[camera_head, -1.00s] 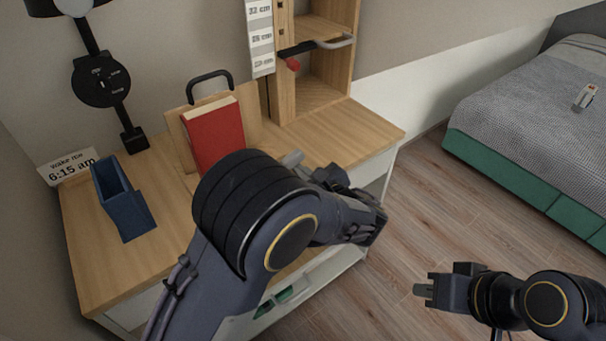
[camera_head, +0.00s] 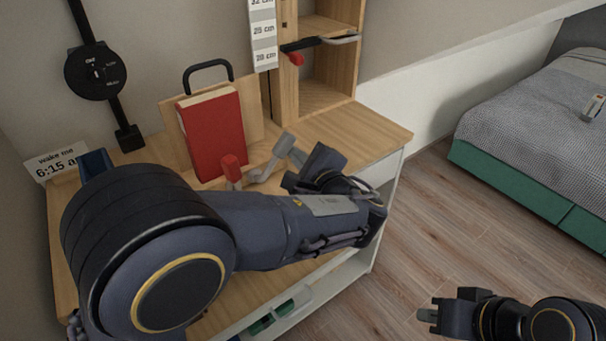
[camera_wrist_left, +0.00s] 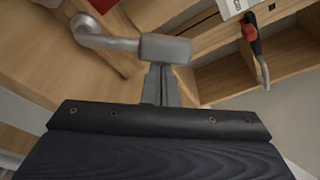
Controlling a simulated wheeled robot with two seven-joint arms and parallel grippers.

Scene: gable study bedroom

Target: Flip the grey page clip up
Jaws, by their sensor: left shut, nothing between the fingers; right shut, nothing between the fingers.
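The grey page clip (camera_head: 265,172) is a bent grey bar low in front of the red book (camera_head: 214,134), with a red knob (camera_head: 232,168) beside it. In the left wrist view the clip's bar (camera_wrist_left: 105,40) runs right to a wide grey end block (camera_wrist_left: 166,48). My left gripper (camera_head: 297,157) is shut, its fingertips at that block; I cannot tell whether they touch it. In the left wrist view the shut fingers (camera_wrist_left: 160,84) are partly hidden behind the block. My right gripper (camera_head: 428,316) is shut and empty over the floor.
The book leans on a wooden stand with a black handle (camera_head: 208,72). A wooden shelf (camera_head: 330,95) with a red-tipped lever is at the back right. A blue holder (camera_head: 95,163) is mostly hidden by my left arm. The desk's right end is clear.

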